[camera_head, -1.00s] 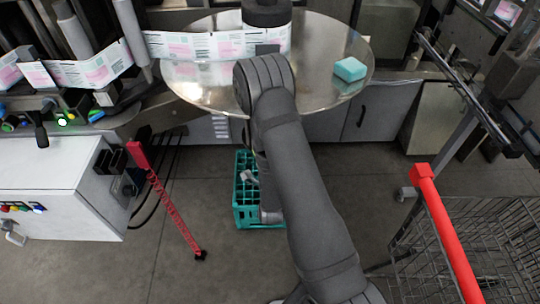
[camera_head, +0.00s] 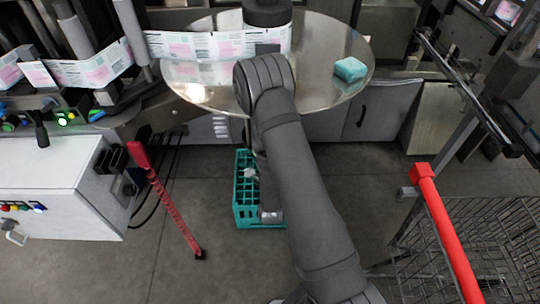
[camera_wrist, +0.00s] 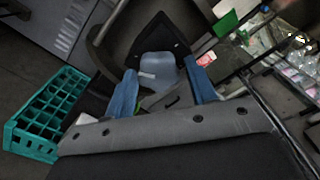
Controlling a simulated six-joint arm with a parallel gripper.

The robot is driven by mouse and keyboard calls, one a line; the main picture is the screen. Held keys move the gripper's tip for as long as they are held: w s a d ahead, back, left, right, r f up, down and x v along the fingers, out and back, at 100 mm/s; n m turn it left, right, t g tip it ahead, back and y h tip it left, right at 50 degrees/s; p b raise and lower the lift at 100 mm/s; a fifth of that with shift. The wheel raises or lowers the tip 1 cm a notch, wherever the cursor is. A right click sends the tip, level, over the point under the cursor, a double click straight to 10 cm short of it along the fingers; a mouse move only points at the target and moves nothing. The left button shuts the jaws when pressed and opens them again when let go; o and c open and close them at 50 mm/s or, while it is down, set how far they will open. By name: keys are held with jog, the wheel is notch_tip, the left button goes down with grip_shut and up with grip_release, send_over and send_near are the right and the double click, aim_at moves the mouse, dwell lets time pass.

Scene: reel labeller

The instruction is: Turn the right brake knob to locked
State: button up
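I cannot pick out the right brake knob for certain in either view. In the wrist view my gripper (camera_wrist: 163,86) has its two blue fingers apart. A pale blue-grey rounded thing (camera_wrist: 158,68) shows beyond and between them, in front of a dark panel. No contact with it can be made out. In the head view my arm reaches up the middle and bends down beneath the round metal table (camera_head: 325,85), and it hides most of my gripper there.
A teal crate (camera_head: 244,215) stands on the floor beside my wrist; it also shows in the wrist view (camera_wrist: 45,115). A red post (camera_head: 175,215) stands left of it, a white cabinet (camera_head: 60,190) further left. A wire cart (camera_head: 490,240) is at the right. A teal block (camera_head: 350,69) lies on the table.

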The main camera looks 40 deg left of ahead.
jog(key=shift+o, duration=0.5)
jog(key=v, duration=1.7)
jog(key=x, duration=1.7)
